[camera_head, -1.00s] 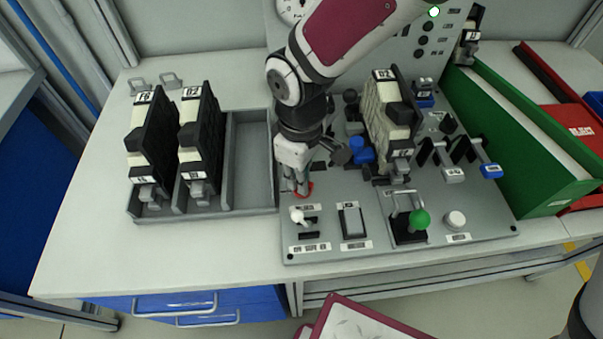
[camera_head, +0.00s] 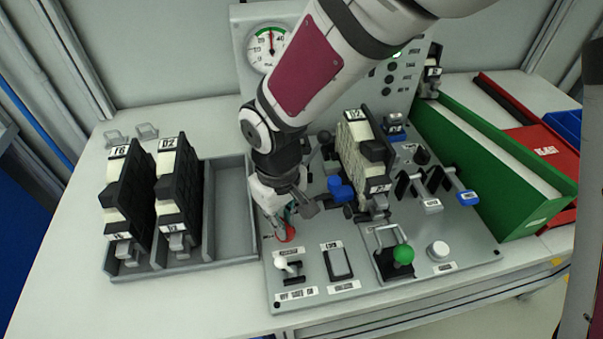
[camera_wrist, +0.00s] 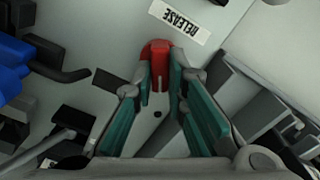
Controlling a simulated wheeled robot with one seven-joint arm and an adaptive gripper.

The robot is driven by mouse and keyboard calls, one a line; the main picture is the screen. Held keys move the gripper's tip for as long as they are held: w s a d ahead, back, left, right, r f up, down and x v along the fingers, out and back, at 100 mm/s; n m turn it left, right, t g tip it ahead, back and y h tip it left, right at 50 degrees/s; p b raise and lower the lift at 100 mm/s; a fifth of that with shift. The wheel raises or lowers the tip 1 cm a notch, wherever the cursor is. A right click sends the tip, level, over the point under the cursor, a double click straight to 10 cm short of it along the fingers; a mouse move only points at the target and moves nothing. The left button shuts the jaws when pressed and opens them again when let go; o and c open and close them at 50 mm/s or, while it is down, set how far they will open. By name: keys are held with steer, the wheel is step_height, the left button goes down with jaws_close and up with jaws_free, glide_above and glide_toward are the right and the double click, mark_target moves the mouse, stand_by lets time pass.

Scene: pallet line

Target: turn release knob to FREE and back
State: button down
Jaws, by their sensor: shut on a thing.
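The red release knob (camera_head: 287,235) sits on the grey panel (camera_head: 305,215), near its left edge. It also shows in the wrist view (camera_wrist: 157,56), beside a white label reading RELEASE (camera_wrist: 181,17). A pale line marks its side facing my gripper. My gripper (camera_head: 282,222) points down at the panel and is shut on this knob. In the wrist view the teal finger pads (camera_wrist: 160,84) stand on both sides of it. My fingers hide part of the knob, and I cannot read a FREE mark.
A module marked D2 (camera_head: 362,155) and a blue knob (camera_head: 341,189) stand close right of my gripper. A grey tray (camera_head: 230,166) with two black modules lies left. A green bin (camera_head: 490,160) is right.

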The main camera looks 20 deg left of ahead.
steer(key=c, duration=1.6)
jaws_free()
steer(key=shift+r, duration=0.1)
step_height(320, 180, up, 12)
